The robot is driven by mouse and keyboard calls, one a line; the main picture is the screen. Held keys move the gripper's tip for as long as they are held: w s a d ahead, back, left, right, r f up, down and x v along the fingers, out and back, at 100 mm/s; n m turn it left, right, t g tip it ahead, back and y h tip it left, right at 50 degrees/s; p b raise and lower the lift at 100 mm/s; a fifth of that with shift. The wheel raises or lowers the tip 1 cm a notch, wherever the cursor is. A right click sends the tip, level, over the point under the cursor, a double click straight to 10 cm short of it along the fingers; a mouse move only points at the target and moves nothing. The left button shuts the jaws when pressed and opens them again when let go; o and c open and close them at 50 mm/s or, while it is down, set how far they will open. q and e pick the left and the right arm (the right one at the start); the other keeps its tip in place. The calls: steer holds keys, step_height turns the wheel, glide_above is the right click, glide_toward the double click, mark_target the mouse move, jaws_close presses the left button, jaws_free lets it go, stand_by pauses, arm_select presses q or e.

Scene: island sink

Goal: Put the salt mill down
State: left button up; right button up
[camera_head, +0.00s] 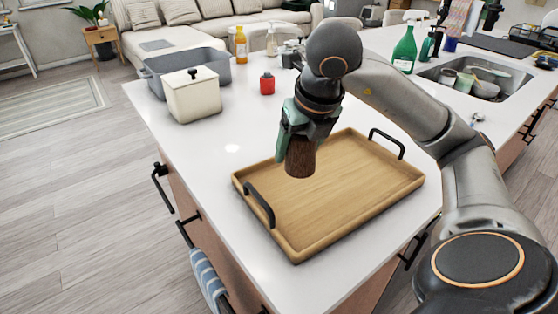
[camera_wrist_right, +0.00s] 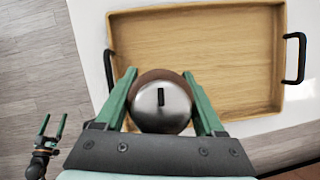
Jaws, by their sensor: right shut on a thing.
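The salt mill (camera_head: 300,158) has a dark brown wooden body; its round metal top (camera_wrist_right: 162,108) with a dark slot shows in the right wrist view. My right gripper (camera_head: 300,138) is shut on the mill and holds it upright, pointing down. In the head view the mill overlaps the left part of a wooden tray (camera_head: 345,195) with black handles; whether it touches the tray cannot be told. The tray also shows in the right wrist view (camera_wrist_right: 215,60). My left gripper (camera_wrist_right: 52,127) shows only there, at the lower left, its fingers apart and empty.
A cream canister (camera_head: 194,98), a grey tub (camera_head: 215,68), a red jar (camera_head: 267,84) and an orange bottle (camera_head: 241,45) stand at the back left of the white counter. A sink (camera_head: 440,74) with dishes is at the right. The counter left of the tray is clear.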

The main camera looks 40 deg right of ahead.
steer(key=w+f, duration=0.5)
steer(key=shift+w+a+f, duration=0.1)
steer(key=shift+w+a, duration=0.05)
steer(key=shift+w, duration=0.1)
steer(key=shift+w+f, duration=0.45)
steer(key=shift+f, duration=0.05)
steer(key=shift+w+f, duration=0.15)
steer(key=shift+f, duration=0.8)
steer(key=shift+w+f, duration=0.1)
steer(key=shift+f, duration=0.8)
arm_select(q)
steer(key=shift+s+d+f, duration=0.2)
steer(key=shift+f, duration=0.1)
steer(key=shift+b, duration=0.3)
arm_select(e)
steer(key=shift+f, duration=0.15)
arm_select(q)
steer(key=shift+f, duration=0.15)
arm_select(e)
steer(key=o, duration=1.6)
steer(key=shift+c, duration=0.2)
